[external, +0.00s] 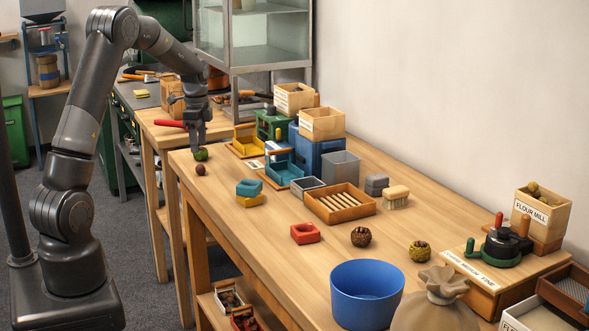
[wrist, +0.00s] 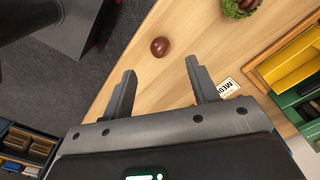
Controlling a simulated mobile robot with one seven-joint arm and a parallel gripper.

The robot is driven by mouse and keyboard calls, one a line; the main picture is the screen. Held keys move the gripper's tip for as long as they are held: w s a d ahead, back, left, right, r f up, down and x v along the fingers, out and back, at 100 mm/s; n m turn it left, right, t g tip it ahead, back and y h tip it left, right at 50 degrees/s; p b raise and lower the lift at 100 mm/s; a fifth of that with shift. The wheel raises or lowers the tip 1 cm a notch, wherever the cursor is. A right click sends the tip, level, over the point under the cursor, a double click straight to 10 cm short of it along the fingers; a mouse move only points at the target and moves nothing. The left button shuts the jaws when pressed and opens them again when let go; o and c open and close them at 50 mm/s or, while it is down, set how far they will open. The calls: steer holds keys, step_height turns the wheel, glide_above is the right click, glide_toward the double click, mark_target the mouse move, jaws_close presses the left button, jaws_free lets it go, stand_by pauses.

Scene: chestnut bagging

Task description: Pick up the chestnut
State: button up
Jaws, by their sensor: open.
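A brown, glossy chestnut (external: 200,170) lies on the wooden table near its far left edge. It also shows in the wrist view (wrist: 160,47), just beyond my fingertips and roughly centred between them. My gripper (external: 197,150) is above the table end, pointing down, close to the chestnut and the green husk. In the wrist view my gripper (wrist: 161,66) has its two fingers spread, with bare table between them. Nothing is held.
A green husk (wrist: 238,8) with brown inside lies near the chestnut. Yellow (external: 250,147) and blue (external: 284,172) trays stand to the right in the external view. The table edge is close on the left. The blue bucket (external: 366,297) is far off at the front.

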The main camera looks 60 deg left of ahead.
mark_target(200, 170)
step_height(200, 170, down, 8)
steer(key=shift+f, duration=0.1)
stand_by(0.4)
steer(key=c, duration=1)
